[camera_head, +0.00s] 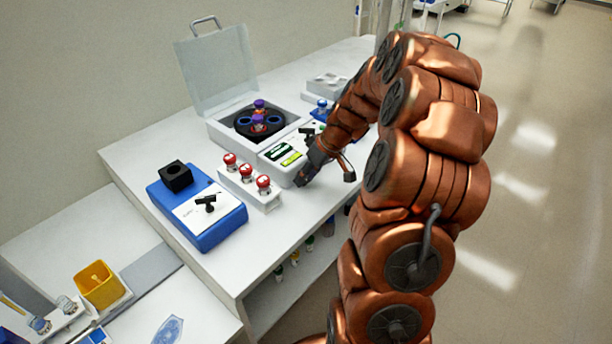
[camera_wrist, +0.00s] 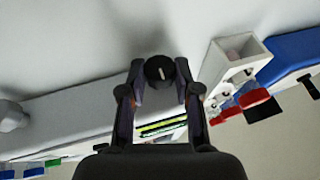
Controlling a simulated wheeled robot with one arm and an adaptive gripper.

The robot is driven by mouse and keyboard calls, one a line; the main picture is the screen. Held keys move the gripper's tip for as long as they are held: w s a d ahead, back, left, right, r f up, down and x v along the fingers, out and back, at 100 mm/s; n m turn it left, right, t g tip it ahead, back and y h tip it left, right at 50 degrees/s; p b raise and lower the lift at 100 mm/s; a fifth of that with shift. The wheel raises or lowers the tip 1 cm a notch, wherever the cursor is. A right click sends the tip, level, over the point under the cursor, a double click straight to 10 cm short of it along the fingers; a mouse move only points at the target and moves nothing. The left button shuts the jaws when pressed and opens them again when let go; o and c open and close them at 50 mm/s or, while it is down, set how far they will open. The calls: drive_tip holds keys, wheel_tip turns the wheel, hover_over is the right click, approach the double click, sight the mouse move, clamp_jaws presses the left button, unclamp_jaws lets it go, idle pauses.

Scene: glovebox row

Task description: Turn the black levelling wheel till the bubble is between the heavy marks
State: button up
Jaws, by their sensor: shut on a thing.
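The black levelling wheel (camera_wrist: 159,71) has a pale line on its face and sits between my gripper's fingertips (camera_wrist: 160,70) in the wrist view. My gripper is shut on it. In the head view my gripper (camera_head: 306,176) is at the front end of the white instrument (camera_head: 272,171) and hides the wheel. A yellow-green level vial (camera_head: 292,158) lies on top of the instrument, beside a green display (camera_head: 278,149). The vial also shows as a yellow-green strip in the wrist view (camera_wrist: 162,127). The bubble and heavy marks are too small to make out.
A white rack of red-capped vials (camera_head: 246,188) stands just left of the instrument. Left of it is a blue box (camera_head: 228,229) with a black block. An open-lidded centrifuge (camera_head: 220,130) stands behind. The bench front edge is close to my gripper.

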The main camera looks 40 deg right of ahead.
clamp_jaws()
drive_tip(key=shift+f+b, duration=0.1)
drive_tip(key=shift+b, duration=0.4)
drive_tip(key=shift+w+d+f+y+b, duration=0.1)
drive_tip(key=shift+d+f+y+b, duration=0.1)
drive_tip(key=shift+y+b, duration=0.85)
drive_tip(key=shift+m+g+y+b, duration=0.4)
drive_tip(key=shift+m+y+b, duration=0.1)
drive_tip(key=shift+y+b, duration=0.65)
drive_tip(key=shift+d+y+b, duration=0.1)
drive_tip(key=shift+y+b, duration=0.4)
drive_tip(key=shift+r+y, duration=0.1)
drive_tip(key=shift+y, duration=0.2)
drive_tip(key=o, duration=1)
unclamp_jaws()
